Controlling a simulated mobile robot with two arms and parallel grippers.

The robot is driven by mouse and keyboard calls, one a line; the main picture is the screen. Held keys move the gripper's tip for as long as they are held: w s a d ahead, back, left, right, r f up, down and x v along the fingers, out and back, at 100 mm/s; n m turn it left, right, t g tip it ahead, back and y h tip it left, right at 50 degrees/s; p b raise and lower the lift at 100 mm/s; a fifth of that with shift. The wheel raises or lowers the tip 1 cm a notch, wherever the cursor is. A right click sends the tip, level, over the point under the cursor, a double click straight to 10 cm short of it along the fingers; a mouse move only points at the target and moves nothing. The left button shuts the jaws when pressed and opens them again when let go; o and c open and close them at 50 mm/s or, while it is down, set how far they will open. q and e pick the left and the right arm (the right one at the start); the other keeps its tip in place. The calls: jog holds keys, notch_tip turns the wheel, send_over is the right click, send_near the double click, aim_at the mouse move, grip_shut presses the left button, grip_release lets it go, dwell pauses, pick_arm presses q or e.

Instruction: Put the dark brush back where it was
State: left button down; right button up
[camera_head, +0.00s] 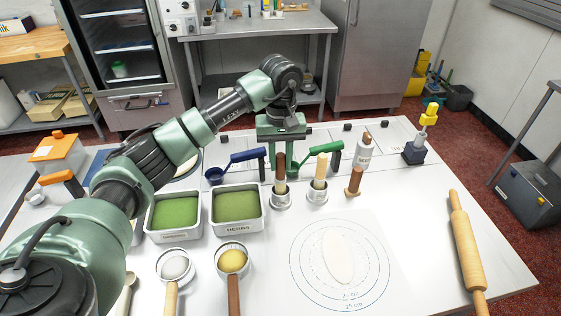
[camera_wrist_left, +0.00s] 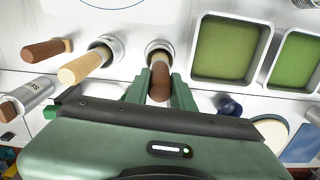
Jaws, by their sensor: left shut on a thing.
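The dark brush (camera_head: 281,170) has a brown handle and stands upright over a small metal cup (camera_head: 281,199). My left gripper (camera_head: 281,157) is shut on its handle from behind. In the left wrist view the dark brush (camera_wrist_left: 160,82) sits between the fingers, its paler lower part at the mouth of the cup (camera_wrist_left: 159,47). A light-handled brush (camera_head: 320,172) stands in a second metal cup (camera_head: 317,195) to the right. My right gripper is not in view.
A short brown-handled tool (camera_head: 354,181), a labelled bottle (camera_head: 364,152), and blue (camera_head: 237,159) and green (camera_head: 318,158) scoops are close by. Green-filled trays (camera_head: 239,236) stand left. A marked mat (camera_head: 380,255) with pale dough and a rolling pin (camera_head: 464,240) lie right.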

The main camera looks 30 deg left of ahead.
pick_arm(q)
jog(key=shift+f, duration=0.8)
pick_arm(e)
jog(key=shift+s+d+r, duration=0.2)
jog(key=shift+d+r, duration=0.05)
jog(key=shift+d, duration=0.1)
pick_arm(q)
jog(key=shift+f, duration=0.2)
jog(key=c, duration=1.2)
grip_release()
jog(key=shift+r, duration=0.1)
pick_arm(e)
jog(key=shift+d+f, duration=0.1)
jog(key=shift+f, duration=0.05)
